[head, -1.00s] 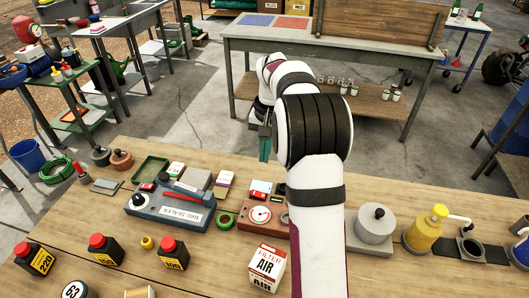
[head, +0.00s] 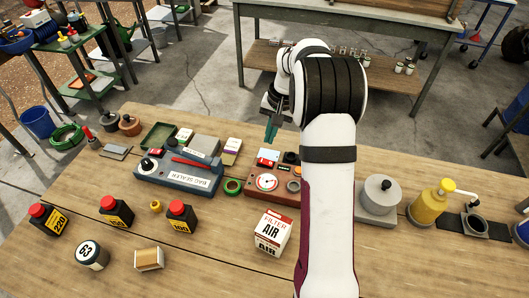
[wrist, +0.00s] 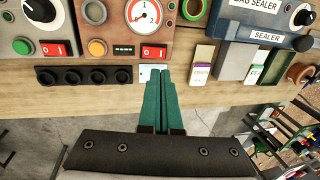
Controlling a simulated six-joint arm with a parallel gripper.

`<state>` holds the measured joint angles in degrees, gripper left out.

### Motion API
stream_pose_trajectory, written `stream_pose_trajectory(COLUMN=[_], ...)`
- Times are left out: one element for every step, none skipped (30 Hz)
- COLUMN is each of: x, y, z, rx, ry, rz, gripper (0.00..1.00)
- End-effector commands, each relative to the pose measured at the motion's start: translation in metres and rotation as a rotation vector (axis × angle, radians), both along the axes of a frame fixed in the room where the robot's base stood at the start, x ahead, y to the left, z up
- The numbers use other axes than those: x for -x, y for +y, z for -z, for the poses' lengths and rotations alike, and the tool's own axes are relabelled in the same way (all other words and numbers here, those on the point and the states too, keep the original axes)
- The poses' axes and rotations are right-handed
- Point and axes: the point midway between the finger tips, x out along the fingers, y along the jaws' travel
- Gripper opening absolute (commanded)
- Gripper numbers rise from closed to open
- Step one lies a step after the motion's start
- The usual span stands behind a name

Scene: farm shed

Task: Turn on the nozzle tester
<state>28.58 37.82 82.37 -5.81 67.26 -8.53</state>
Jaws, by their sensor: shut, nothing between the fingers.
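No label reading "nozzle tester" is legible. A reddish-brown box with a round dial gauge (head: 267,182) stands on the bench, and its lower part fills the top of the wrist view (wrist: 120,20). It carries a red rocker switch (wrist: 154,52) marked 1 and 0, a small dark display and an orange button (wrist: 97,47). My gripper (head: 271,136) is shut and empty, above the bench's far edge behind this box. In the wrist view its green fingers (wrist: 165,72) are together, their tips just below the rocker switch in the picture, apparently apart from it.
The blue bag sealer (head: 178,175) stands left of the gauge box. A grey box with black knob, green button and red rocker (wrist: 53,50) is beside it, hidden by my arm in the head view.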

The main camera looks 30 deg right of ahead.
Motion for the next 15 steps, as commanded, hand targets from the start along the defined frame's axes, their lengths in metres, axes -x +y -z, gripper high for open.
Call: stream_pose_trajectory(x=[-0.001, -0.002, -0.003, -0.004, -0.005, -0.006, -0.006, -0.007, -0.008, -0.009, -0.009, -0.010, -0.010, -0.011, -0.011], y=[0.002, 0.003, 0.004, 0.005, 0.006, 0.007, 0.007, 0.008, 0.009, 0.010, 0.010, 0.010, 0.011, 0.011, 0.011], z=[0.011, 0.017, 0.026, 0.032, 0.039, 0.046, 0.052, 0.057, 0.063, 0.067, 0.070, 0.074, 0.076, 0.078, 0.080], rx=[0.000, -0.002, -0.002, 0.000, -0.001, -0.002, -0.001, -0.001, 0.000, -0.001, -0.001, 0.000, 0.000, 0.000, 0.000], ry=[0.003, 0.003, 0.003, 0.003, 0.004, 0.003, 0.003, 0.003, 0.001, 0.002, 0.002, 0.001, 0.001, 0.001, 0.001], rz=[-0.003, -0.002, -0.002, -0.003, -0.002, -0.001, -0.001, -0.001, -0.001, 0.000, -0.001, -0.001, -0.001, -0.001, -0.001], gripper=[0.00, 0.00, 0.00, 0.00, 0.00, 0.00, 0.00, 0.00, 0.00, 0.00, 0.00, 0.00, 0.00, 0.00, 0.00])
